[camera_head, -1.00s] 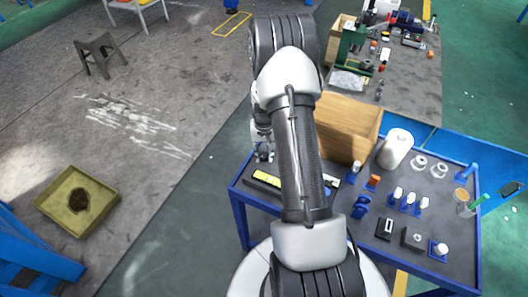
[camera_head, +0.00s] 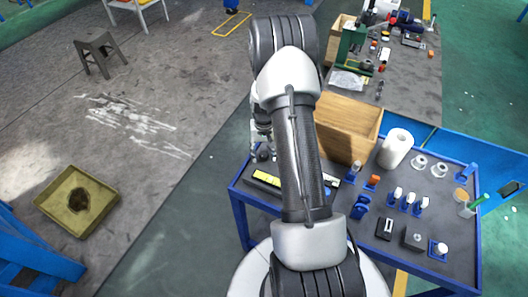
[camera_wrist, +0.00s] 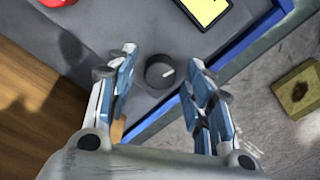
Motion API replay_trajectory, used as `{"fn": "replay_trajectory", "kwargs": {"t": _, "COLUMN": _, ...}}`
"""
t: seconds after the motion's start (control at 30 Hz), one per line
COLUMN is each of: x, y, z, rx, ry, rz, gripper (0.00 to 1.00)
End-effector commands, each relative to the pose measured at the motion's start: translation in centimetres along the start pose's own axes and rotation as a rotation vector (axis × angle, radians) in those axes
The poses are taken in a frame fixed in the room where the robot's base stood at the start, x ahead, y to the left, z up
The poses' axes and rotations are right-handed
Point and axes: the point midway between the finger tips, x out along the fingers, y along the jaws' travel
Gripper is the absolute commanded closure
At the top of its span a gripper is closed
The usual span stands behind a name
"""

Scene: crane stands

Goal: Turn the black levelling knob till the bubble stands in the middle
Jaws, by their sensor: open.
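The black levelling knob (camera_wrist: 160,71) shows in the wrist view as a round dark dial with a white mark pointing to the right. It sits near the blue edge of the grey table top. My gripper (camera_wrist: 160,58) is open, with one finger on each side of the knob in the picture and a gap to each. In the head view my gripper (camera_head: 262,143) is partly hidden behind my arm. The yellow level (camera_wrist: 207,8) is cut off by the top of the wrist view. It also shows in the head view (camera_head: 266,179), partly behind my arm. I cannot make out the bubble.
A wooden box (camera_head: 345,128) stands on the blue-framed table (camera_head: 325,230) beside my arm. A white roll (camera_head: 396,148) and several small fixtures are further right. A red object (camera_wrist: 57,2) is at the wrist view's top left.

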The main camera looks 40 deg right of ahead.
Motion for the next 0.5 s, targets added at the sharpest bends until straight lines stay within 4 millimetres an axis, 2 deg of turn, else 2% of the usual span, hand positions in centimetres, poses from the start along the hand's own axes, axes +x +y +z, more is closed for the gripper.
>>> {"fn": "replay_trajectory", "kwargs": {"t": 0.27, "x": -0.2, "y": 0.0, "z": 0.0, "rx": 0.0, "ry": 0.001, "rz": 0.0, "gripper": 0.52}}
{"fn": "replay_trajectory", "kwargs": {"t": 0.37, "x": -1.1, "y": 0.0, "z": -0.1, "rx": 0.0, "ry": 0.003, "rz": 0.0, "gripper": 0.52}}
{"fn": "replay_trajectory", "kwargs": {"t": 0.5, "x": -3.7, "y": 0.0, "z": -0.1, "rx": 0.0, "ry": 0.005, "rz": 0.0, "gripper": 0.52}}
